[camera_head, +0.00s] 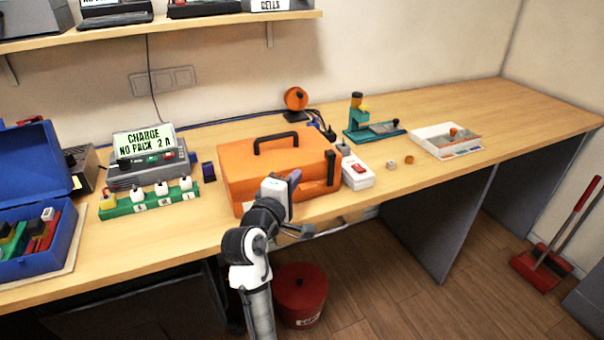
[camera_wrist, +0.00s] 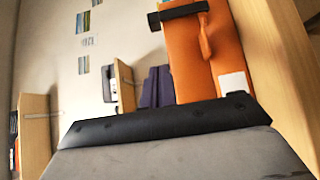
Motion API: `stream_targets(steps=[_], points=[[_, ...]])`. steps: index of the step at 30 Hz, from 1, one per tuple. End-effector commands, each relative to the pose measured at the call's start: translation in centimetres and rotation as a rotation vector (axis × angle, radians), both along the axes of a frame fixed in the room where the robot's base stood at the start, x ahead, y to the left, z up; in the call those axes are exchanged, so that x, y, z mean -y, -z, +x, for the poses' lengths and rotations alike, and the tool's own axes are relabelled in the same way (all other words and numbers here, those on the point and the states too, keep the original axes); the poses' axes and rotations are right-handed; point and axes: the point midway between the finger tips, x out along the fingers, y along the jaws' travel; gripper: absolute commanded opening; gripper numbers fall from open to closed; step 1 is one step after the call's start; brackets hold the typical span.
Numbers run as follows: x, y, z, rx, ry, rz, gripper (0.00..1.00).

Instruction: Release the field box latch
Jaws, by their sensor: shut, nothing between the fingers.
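The orange field box (camera_head: 285,153) stands closed on the bench with its black handle (camera_head: 275,139) on the lid. A dark strap-like part (camera_head: 331,170), perhaps a latch, shows at the right of its front. My gripper (camera_head: 294,177) is shut and empty at the front of the box, covering part of that face; I cannot tell whether it touches. In the wrist view the box (camera_wrist: 193,55) fills the upper middle, with a small orange lever-like part (camera_wrist: 205,36) and a white label (camera_wrist: 234,86). My dark gripper edge covers the lower part of that view.
A white device with a red switch (camera_head: 357,174) stands close right of the box. Left are a green rack (camera_head: 150,202), a charger with a lit display (camera_head: 145,143) and an open blue case (camera_head: 35,157). A red bin (camera_head: 300,297) stands below. The bench's far right is clear.

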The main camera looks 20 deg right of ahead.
Motion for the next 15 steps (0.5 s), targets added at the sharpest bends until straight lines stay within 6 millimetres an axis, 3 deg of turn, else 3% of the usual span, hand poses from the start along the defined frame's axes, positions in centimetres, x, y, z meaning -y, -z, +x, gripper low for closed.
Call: stream_targets(steps=[6,15], points=[[-2.2,0.1,-2.1,0.0,-0.003,0.0,0.0],[-2.7,-0.1,-2.7,0.0,-0.001,-0.001,0.0]])
